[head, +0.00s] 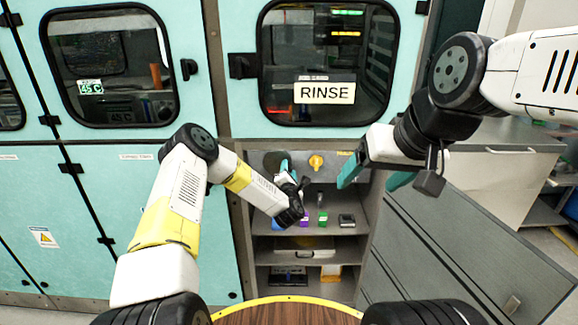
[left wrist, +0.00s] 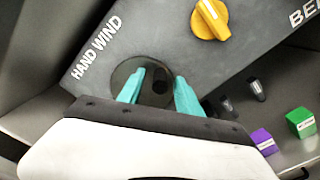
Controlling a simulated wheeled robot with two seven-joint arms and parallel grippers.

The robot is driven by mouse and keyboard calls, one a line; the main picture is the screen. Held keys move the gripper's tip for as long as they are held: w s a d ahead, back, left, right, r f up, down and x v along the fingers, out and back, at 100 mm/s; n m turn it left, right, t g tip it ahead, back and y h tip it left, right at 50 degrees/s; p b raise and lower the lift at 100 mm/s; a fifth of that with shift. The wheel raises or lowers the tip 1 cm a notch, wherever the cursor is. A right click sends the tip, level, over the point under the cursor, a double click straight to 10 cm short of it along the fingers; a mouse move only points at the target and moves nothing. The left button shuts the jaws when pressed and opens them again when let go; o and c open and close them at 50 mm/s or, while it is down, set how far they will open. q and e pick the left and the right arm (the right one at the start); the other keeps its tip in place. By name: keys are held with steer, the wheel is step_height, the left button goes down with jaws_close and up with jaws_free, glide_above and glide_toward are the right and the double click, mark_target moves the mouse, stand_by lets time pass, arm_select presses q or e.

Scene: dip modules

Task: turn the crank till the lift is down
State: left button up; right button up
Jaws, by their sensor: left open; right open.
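The crank (left wrist: 161,87) is a dark round disc with a black knob on the grey panel, beside the words HAND WIND in the left wrist view. In the head view its dark disc (head: 271,160) is partly hidden by my left gripper (head: 286,168). My left gripper's teal fingers (left wrist: 158,89) are open, one on each side of the knob; I cannot tell whether they touch it. My right gripper (head: 375,178) is open and empty, in front of the panel's right end. I cannot make out the lift for certain; a window marked RINSE (head: 325,92) is above the panel.
A yellow knob (head: 316,161) is right of the crank. Below, a shelf holds a purple block (head: 304,220), a green block (head: 322,218) and a small dark box (head: 346,221). A grey cabinet (head: 455,245) stands at the right, and a round wooden top (head: 285,314) is at the bottom.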

arm_select(q)
jaws_close()
steer(key=shift+f+m, duration=0.1)
steer(key=shift+m, duration=0.2)
